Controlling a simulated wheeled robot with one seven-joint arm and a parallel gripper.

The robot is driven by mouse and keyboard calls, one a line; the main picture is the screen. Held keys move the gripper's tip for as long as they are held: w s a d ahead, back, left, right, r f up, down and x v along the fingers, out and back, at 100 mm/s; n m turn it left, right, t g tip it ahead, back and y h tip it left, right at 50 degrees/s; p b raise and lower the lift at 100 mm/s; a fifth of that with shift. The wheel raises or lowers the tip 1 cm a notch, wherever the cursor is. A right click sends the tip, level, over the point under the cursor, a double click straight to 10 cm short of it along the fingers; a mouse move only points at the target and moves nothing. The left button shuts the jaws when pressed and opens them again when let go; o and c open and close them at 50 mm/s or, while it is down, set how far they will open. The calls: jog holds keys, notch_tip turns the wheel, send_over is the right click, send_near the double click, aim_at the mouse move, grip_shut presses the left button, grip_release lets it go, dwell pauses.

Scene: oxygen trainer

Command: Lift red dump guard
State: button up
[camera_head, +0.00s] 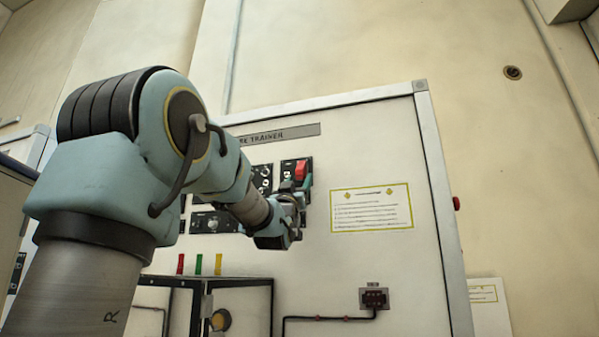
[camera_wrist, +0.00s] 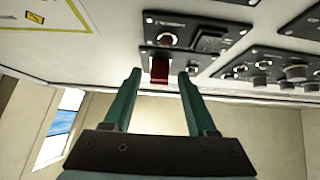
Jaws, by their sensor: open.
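The red dump guard (camera_head: 302,169) is a small red cover on a black panel near the upper middle of the trainer board in the head view. In the wrist view the red guard (camera_wrist: 160,70) lies between and just beyond the two green fingertips. My gripper (camera_head: 303,187) is close to the panel, just below the guard in the head view. In the wrist view my gripper (camera_wrist: 160,76) is open, with one finger on each side of the guard. I cannot tell whether either finger touches it.
Other black panels with knobs (camera_wrist: 295,72) sit beside the guard. A green-bordered label (camera_head: 371,208) is to its right on the board (camera_head: 330,260). Red, yellow and green posts (camera_head: 199,264) stand on a dark-framed box below. A small connector (camera_head: 374,298) is at lower right.

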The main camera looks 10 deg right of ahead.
jog(key=shift+x, duration=0.8)
jog(key=shift+c, duration=0.4)
grip_shut()
dwell(0.5)
